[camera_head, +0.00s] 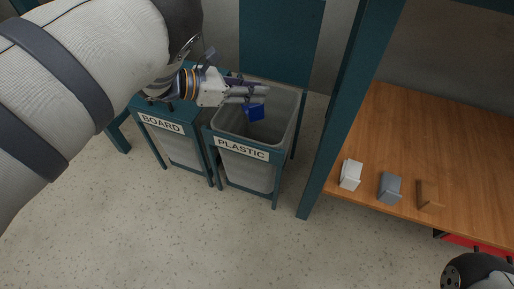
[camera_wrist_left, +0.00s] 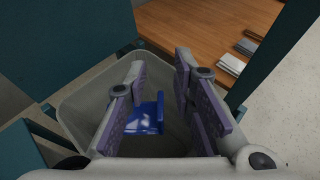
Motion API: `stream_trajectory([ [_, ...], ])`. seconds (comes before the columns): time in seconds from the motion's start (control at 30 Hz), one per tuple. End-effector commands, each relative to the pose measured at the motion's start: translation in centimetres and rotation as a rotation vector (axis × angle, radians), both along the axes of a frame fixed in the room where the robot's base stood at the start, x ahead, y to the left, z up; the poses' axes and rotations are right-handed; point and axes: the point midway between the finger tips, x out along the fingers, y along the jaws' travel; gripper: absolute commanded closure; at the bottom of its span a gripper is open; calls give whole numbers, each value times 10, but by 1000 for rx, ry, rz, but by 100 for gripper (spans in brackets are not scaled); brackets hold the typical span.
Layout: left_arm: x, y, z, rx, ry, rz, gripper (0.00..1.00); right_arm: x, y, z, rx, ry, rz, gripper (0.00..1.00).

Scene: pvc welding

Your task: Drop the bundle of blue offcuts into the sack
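The sack (camera_head: 227,158) is a pale grey liner in a teal frame labelled PLASTIC; its open mouth also shows in the left wrist view (camera_wrist_left: 82,100). My left gripper (camera_head: 262,93) is over the sack's mouth. In the left wrist view its fingers (camera_wrist_left: 163,105) are spread apart. The bundle of blue offcuts (camera_head: 255,113) is just below the fingers, within the sack's mouth. In the left wrist view the bundle (camera_wrist_left: 144,118) appears between the fingers, with a gap on the right finger's side. I cannot tell whether it touches the sack.
A second bin labelled BOARD (camera_head: 162,125) stands left of the sack. A wooden bench (camera_head: 440,135) at right carries a white piece (camera_head: 350,174), a grey piece (camera_head: 390,188) and a brown piece (camera_head: 429,195). A teal post (camera_head: 345,120) stands between sack and bench. The front floor is clear.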

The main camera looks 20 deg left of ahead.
Motion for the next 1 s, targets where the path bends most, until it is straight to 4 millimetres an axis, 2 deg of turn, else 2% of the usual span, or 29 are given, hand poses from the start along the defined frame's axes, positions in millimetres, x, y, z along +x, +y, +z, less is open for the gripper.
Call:
stream_trajectory([
  [0.33,-3,4,1,1,2,1,70,0,0,0,-1,0,-1,100],
  [0.7,-58,67,36,2,1,3,70,0,0,0,0,-1,0,100],
  [0.83,-69,80,43,0,1,3,70,0,0,0,0,-1,0,100],
  [1.0,-73,84,46,0,0,0,70,0,0,0,0,-1,0,100],
])
